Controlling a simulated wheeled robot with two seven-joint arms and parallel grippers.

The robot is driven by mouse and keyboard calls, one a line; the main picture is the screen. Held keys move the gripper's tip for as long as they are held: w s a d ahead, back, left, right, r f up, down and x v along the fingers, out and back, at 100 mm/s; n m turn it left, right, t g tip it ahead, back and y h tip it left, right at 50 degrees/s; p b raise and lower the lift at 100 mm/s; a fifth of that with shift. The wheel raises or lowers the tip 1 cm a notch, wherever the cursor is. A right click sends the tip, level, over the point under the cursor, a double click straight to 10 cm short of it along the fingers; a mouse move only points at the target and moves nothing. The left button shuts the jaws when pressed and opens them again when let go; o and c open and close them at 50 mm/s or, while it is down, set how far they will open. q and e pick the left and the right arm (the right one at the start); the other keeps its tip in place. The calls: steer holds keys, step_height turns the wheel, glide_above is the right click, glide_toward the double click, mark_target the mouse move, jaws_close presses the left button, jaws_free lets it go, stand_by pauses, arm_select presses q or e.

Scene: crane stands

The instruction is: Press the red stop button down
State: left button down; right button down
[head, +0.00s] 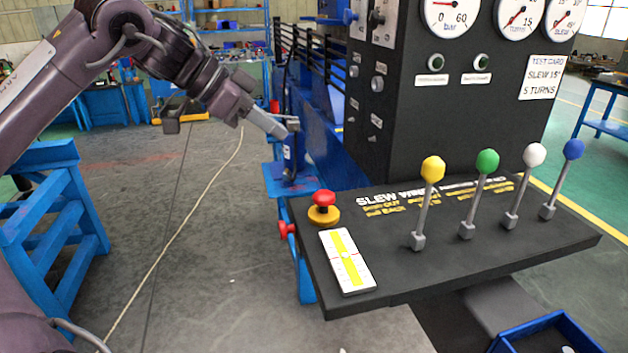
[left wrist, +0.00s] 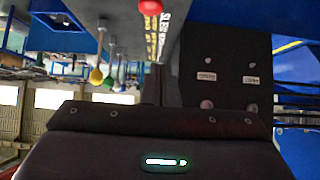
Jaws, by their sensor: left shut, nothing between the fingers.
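The red stop button (head: 323,198) is a mushroom cap on a yellow base (head: 323,215), at the left back corner of the black console top. The cap stands clear above its base. In the left wrist view the red cap (left wrist: 150,6) is cut by the top edge. My left gripper (head: 284,128) is shut and empty. It hangs in the air above and to the left of the button in the head view, apart from it. My right gripper is not in view.
Levers with yellow (head: 433,169), green, white and blue knobs rise from the console (head: 400,262) right of the button. A white and yellow level plate (head: 347,262) lies in front of it. The gauge panel (head: 450,120) stands behind. A second red knob (head: 286,229) sits at the console's left side.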

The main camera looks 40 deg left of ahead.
arm_select(q)
steer(key=shift+s+d+r+g, duration=0.15)
steer(key=shift+s+d+r, duration=0.1)
steer(key=shift+s+d, duration=0.15)
steer(key=shift+s+d+r+g, duration=0.15)
steer(key=shift+s+d+r, duration=0.1)
steer(key=shift+s, duration=0.2)
steer(key=p, duration=0.4)
glide_above(330, 192)
steer(key=s+a, duration=0.2)
step_height(330, 192, down, 7)
steer(key=shift+s+d+f, duration=0.1)
steer(key=shift+s+f, duration=0.05)
steer(key=shift+f, duration=0.05)
step_height(330, 192, down, 2)
steer(key=shift+f, duration=0.2)
steer(key=shift+f+p, duration=0.3)
steer(key=shift+f, duration=0.35)
